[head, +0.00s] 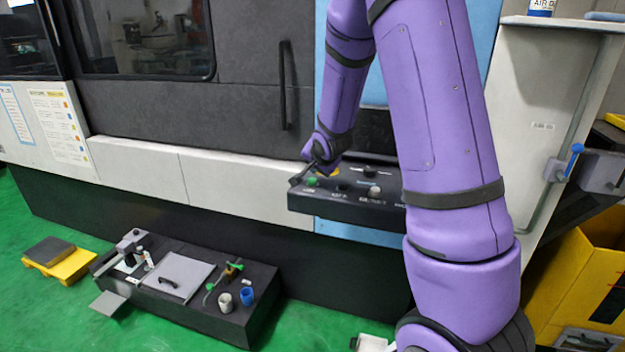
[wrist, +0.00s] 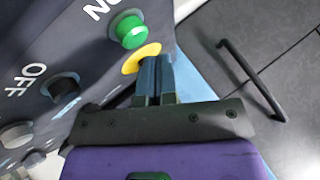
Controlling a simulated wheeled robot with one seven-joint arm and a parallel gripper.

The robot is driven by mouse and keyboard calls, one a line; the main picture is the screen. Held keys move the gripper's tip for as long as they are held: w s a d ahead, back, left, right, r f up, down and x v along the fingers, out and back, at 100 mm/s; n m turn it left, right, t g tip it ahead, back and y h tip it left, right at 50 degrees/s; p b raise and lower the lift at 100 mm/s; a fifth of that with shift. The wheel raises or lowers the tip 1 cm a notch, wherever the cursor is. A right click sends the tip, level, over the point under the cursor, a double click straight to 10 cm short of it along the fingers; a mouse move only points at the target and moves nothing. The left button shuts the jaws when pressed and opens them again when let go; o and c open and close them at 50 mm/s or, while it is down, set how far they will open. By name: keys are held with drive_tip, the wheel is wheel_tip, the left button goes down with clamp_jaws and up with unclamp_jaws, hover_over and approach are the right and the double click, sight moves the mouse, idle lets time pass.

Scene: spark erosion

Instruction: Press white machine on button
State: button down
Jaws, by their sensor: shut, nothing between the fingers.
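The machine's dark control panel (head: 340,207) juts out below my forearm in the head view. Its green button (head: 313,181) is at the panel's left; in the wrist view the green button (wrist: 128,32) stands out beside white lettering that reads like ON. A black button (wrist: 65,88) marked OFF is to the left. My gripper (head: 294,181) is shut and empty beside the green button. In the wrist view its fingertips (wrist: 154,62) overlap a yellow ring (wrist: 140,58) just below the green button. I cannot tell whether they touch the panel.
A grey-white knob (head: 375,191) is on the panel's right. A door handle (head: 283,85) stands upright on the machine's dark front. A low dark bench (head: 220,325) with tools and small cups lies lower left.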

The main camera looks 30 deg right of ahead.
sight(314, 179)
drive_tip(key=shift+f, duration=0.1)
idle(0.6)
drive_tip(key=shift+f, duration=0.3)
drive_tip(key=shift+f, duration=0.4)
idle(0.7)
idle(0.3)
drive_tip(key=shift+r, duration=0.85)
drive_tip(key=shift+r, duration=2.5)
